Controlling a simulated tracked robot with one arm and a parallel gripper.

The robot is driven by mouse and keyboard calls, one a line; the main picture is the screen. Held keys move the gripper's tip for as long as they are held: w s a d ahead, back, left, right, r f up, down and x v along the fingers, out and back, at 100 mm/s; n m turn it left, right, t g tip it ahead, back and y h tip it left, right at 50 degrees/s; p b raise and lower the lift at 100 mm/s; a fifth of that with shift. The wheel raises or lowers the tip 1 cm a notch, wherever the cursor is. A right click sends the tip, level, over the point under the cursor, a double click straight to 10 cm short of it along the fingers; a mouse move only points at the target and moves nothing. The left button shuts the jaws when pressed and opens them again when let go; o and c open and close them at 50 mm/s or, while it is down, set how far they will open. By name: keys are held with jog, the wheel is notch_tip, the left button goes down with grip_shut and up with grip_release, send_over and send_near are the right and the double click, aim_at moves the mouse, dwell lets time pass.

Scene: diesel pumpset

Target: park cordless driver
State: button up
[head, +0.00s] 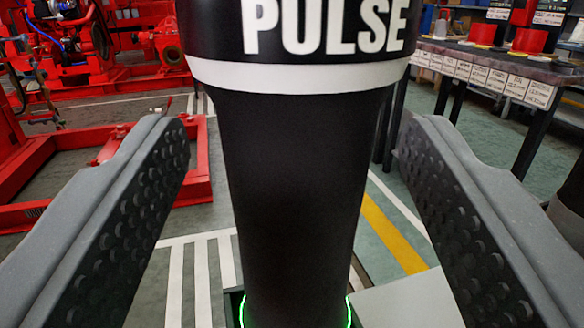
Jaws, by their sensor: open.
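A large black cylindrical body (295,170) with a white band and the word "PULSE" stands upright in the middle of the head view, very close. It appears to be the cordless driver, but its top is cut off by the frame. Its lower end meets a dark holder with a glowing green edge (241,311) at the bottom. My gripper (291,140) is open, with one grey finger on each side of the black body. Visible gaps separate both studded pads from it.
A red frame (195,165) and red pump machinery (75,40) stand at the left. A dark-topped bench (490,58) with labels and red parts is at the right. A light flat surface (410,300) lies right of the holder. Green floor with white and yellow stripes shows between them.

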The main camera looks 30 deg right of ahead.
jog(key=v, duration=1)
jog(key=shift+s, duration=0.15)
jog(key=shift+a+f, duration=0.1)
jog(key=w+a+r+n+t+y, duration=0.1)
jog(key=w+r+y, duration=0.25)
jog(key=r, duration=0.65)
jog(key=w+a+r+y, duration=0.15)
jog(key=r+y, duration=0.25)
jog(key=r, duration=0.5)
jog(key=w+a+r+n+t+y, duration=0.1)
jog(key=w+r+y, duration=0.25)
jog(key=r, duration=0.65)
jog(key=s+d+r+n+y, duration=0.1)
jog(key=s+r+n, duration=0.1)
jog(key=s+r, duration=0.35)
jog(key=s+d+r+n+y, duration=0.1)
jog(key=s+r+n+y, duration=0.15)
jog(key=r, duration=0.55)
jog(key=s+d+r+g+h, duration=0.1)
jog(key=s+d+r, duration=0.2)
jog(key=s, duration=0.4)
jog(key=s+d+r+g+h, duration=0.1)
jog(key=s+d+r, duration=0.3)
jog(key=s, duration=0.4)
jog(key=shift+s+d+g+h, duration=0.15)
jog(key=shift+d+g+h, duration=0.25)
jog(key=shift+d+h, duration=0.3)
